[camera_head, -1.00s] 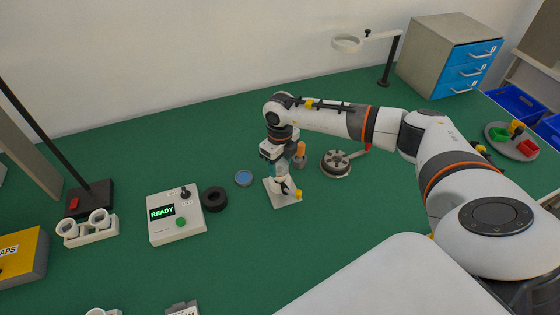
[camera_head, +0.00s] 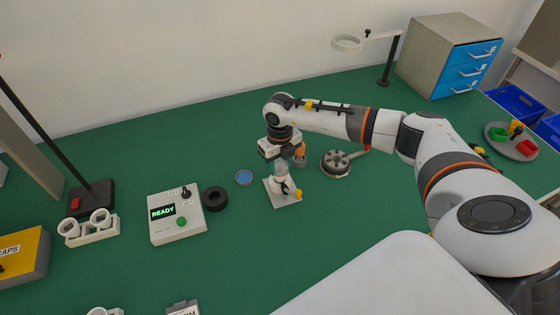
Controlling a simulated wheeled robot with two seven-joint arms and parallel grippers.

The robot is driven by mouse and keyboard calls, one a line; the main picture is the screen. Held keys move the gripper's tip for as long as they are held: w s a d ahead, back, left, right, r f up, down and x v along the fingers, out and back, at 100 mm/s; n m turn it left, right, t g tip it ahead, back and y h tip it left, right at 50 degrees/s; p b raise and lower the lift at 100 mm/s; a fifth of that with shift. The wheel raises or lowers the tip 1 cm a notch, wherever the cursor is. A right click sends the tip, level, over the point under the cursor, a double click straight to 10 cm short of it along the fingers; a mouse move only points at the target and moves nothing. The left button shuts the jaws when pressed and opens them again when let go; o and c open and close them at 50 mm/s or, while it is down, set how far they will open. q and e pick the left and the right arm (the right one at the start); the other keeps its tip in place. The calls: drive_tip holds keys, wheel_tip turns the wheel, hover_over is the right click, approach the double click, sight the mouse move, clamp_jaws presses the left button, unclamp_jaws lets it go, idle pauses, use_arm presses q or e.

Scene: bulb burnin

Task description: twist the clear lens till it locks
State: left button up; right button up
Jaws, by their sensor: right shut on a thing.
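My right gripper (camera_head: 283,186) points down over a light grey square plate (camera_head: 288,201) near the middle of the green bench. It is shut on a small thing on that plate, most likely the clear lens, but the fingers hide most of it. A yellow knob-like part (camera_head: 298,193) shows at the plate's right side. A round blue-faced disc (camera_head: 243,178) lies on the bench to the left of the plate. My left gripper is not in view.
A control box (camera_head: 176,228) reads READY, with a black ring (camera_head: 215,198) beside it. The front middle of the green bench (camera_head: 250,255) is clear.

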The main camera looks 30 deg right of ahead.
sight(280, 163)
drive_tip(key=shift+m+p, duration=0.35)
drive_tip(key=shift+m, duration=0.55)
drive_tip(key=o, duration=1)
drive_tip(key=shift+r, duration=0.1)
wheel_tip(280, 163, up, 12)
drive_tip(key=b, duration=0.2)
drive_tip(key=shift+b, duration=0.3)
drive_tip(key=shift+f, duration=0.2)
